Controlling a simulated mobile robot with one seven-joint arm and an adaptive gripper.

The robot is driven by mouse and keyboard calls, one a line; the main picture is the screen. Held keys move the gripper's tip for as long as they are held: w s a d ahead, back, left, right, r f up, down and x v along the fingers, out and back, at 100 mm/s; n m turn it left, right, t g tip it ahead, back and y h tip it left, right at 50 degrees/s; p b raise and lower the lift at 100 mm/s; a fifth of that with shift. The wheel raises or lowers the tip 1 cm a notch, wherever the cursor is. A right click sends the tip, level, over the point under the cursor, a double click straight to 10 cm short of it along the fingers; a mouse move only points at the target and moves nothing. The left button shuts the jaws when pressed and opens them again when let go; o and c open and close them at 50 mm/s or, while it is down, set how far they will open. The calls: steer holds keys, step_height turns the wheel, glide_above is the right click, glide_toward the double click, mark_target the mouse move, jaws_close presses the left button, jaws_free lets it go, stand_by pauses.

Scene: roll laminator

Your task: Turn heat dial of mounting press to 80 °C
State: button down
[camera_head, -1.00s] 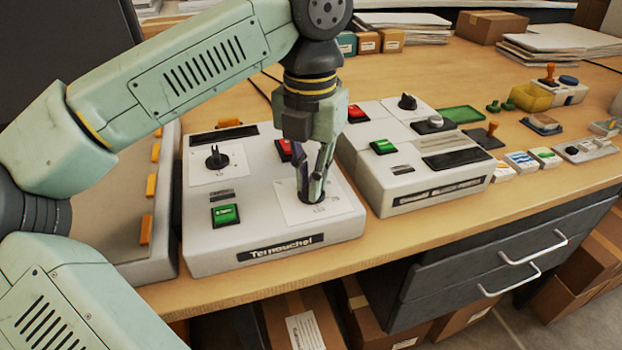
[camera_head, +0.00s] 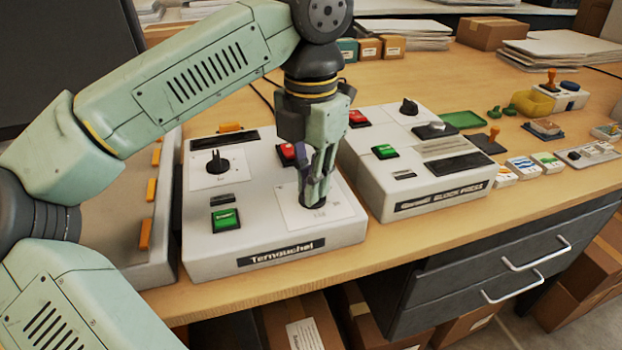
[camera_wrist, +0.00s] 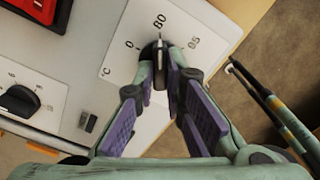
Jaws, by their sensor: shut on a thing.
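The grey press (camera_head: 215,258) with a name plate along its front stands on the wooden table. Its black heat dial (camera_wrist: 151,50) sits on a white plate (camera_wrist: 118,62) marked in °C at the front right. My gripper (camera_head: 316,196) points down and is shut on this dial; its fingers cover much of it. In the wrist view the fingers (camera_wrist: 160,68) lie on both sides of the knob. The knob's pale pointer line faces the upper middle mark, which looks like 80, between 0 and a higher number at right.
A second black dial (camera_head: 217,163), a green button (camera_head: 224,220) and a red button (camera_head: 287,151) are on the same press. A similar grey machine (camera_head: 402,190) stands close at right. Orange-tabbed equipment (camera_head: 110,235) is at left. The table's front edge is near.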

steer(key=c, duration=1.7)
jaws_free()
steer(key=shift+o, duration=0.2)
steer(key=shift+r, duration=0.1)
step_height(320, 180, up, 12)
